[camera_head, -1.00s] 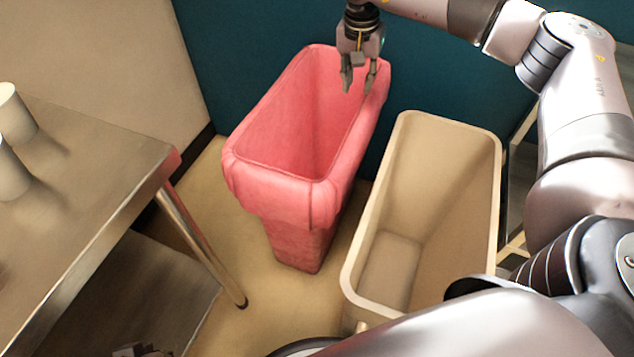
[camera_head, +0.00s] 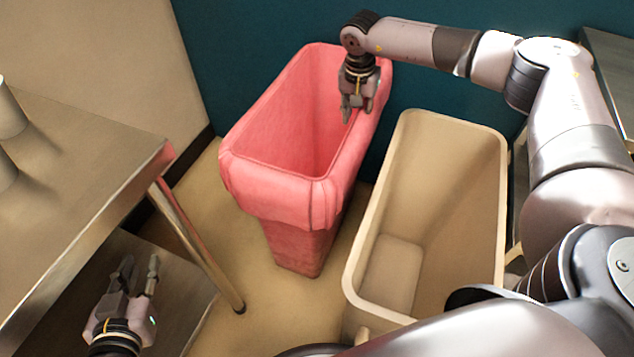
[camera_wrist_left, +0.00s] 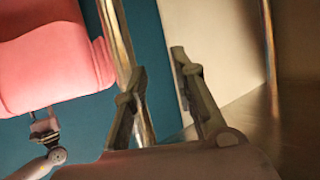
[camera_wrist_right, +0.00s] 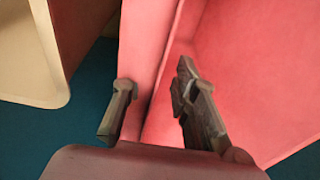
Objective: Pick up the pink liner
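The pink liner (camera_head: 268,191) lines a tall bin, with its top edge folded over the bin's rim. My right gripper (camera_head: 357,110) points down at the liner's far right rim. In the right wrist view its fingers (camera_wrist_right: 155,75) are apart, with the liner's folded rim (camera_wrist_right: 150,60) showing between them; contact is unclear. My left gripper (camera_head: 140,263) is open and empty at the lower left, left of the liner. The liner also shows at the upper left of the left wrist view (camera_wrist_left: 50,60).
An empty beige bin (camera_head: 375,215) stands just right of the liner. A metal table (camera_head: 85,160) with a lower shelf and a leg (camera_head: 200,240) stands at the left, near my left gripper. A teal wall (camera_head: 260,30) is behind the bins.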

